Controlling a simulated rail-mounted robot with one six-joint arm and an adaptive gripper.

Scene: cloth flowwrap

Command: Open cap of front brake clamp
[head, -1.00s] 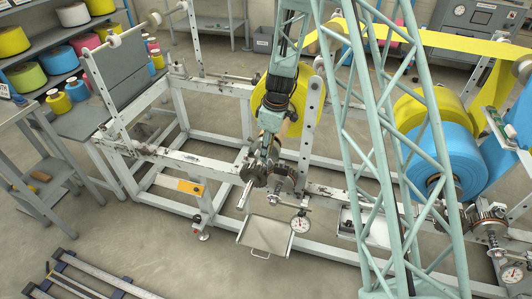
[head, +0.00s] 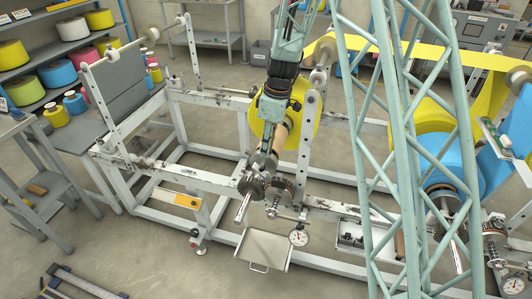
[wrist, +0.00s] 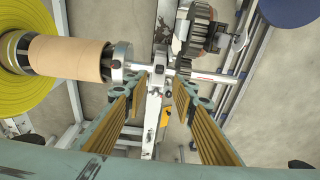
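A metal shaft end with a dark gear assembly (head: 250,187) sits on the white frame's front rail, at the near end of the yellow reel (head: 307,130). In the wrist view, the shaft (wrist: 213,76) runs across a white clamp post (wrist: 152,120), with the gear (wrist: 198,32) beyond it. I cannot clearly tell the clamp's cap from its body. My gripper (wrist: 160,85) is open, its two ribbed fingers apart on either side of the post in that view. I see no contact. In the head view, my arm hangs over the reel and the fingertips are hard to make out.
A cardboard core (wrist: 72,58) lies left of the fingers in the wrist view. A dial gauge (head: 298,238) and a metal tray (head: 262,250) are at the front of the frame. A blue reel (head: 450,172) and my lattice column stand right.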

